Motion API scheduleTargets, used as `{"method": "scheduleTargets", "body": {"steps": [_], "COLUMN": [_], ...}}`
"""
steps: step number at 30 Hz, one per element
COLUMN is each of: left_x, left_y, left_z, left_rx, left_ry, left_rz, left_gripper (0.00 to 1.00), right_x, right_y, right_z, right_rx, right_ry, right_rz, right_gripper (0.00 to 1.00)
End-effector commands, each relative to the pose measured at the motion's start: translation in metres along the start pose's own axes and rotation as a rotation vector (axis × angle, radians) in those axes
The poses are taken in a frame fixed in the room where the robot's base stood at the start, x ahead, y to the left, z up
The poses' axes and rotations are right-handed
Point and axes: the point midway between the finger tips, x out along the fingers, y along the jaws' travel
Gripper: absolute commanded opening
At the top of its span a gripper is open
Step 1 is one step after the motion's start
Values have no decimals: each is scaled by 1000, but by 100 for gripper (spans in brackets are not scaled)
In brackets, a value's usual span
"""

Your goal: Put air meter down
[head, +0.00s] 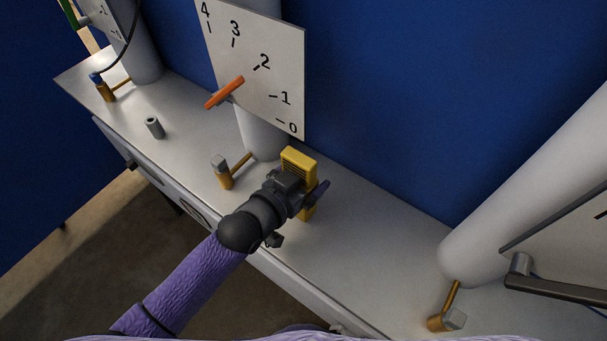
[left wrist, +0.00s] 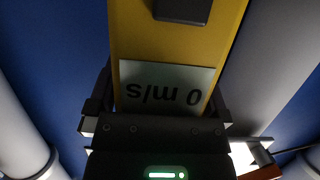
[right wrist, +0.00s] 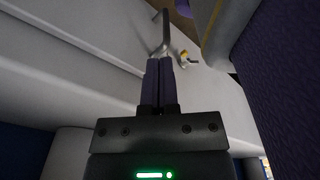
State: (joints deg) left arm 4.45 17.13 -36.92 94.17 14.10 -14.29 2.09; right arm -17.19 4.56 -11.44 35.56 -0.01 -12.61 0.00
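The yellow air meter (head: 299,160) is upright in the head view, over the grey bench (head: 355,232), in front of the middle white column. My left gripper (head: 303,188) is shut around its body. I cannot tell whether the meter's lower end touches the bench. In the left wrist view the air meter (left wrist: 165,45) fills the space between the fingers, and its label reads "0 m/s" upside down. My right gripper (right wrist: 159,82) shows only in the right wrist view, with its two fingers together and nothing visible between them.
A brass valve (head: 222,174) stands left of the meter. A dial board (head: 262,65) with an orange pointer (head: 224,92) is above it. A small grey cylinder (head: 154,127) stands farther left. Another valve (head: 447,319) is at lower right. The bench between is clear.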

Motion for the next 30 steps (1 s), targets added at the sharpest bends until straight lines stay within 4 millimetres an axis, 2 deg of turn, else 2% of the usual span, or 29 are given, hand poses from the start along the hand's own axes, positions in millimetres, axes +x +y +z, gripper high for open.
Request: {"method": "scheduleTargets", "body": {"steps": [4,7,21,25,30], "left_x": [-1,-12,-109,-120,-121], "left_y": [0,-1,0,0,0], "left_z": [-3,-2,-2,-2,-2], "left_rx": [0,0,0,0,0], "left_ry": [0,-2,-2,-1,0], "left_rz": [0,-1,-1,0,0], "left_gripper": [100,100,100,100,100], "right_x": [-2,-5,-18,-19,-19], "right_y": [0,0,0,0,0], "right_z": [0,-1,-2,-2,-2], "right_rx": [0,0,0,0,0], "right_ry": [0,0,1,1,1], "right_rz": [0,0,0,0,0], "right_gripper": [0,0,0,0,0]}}
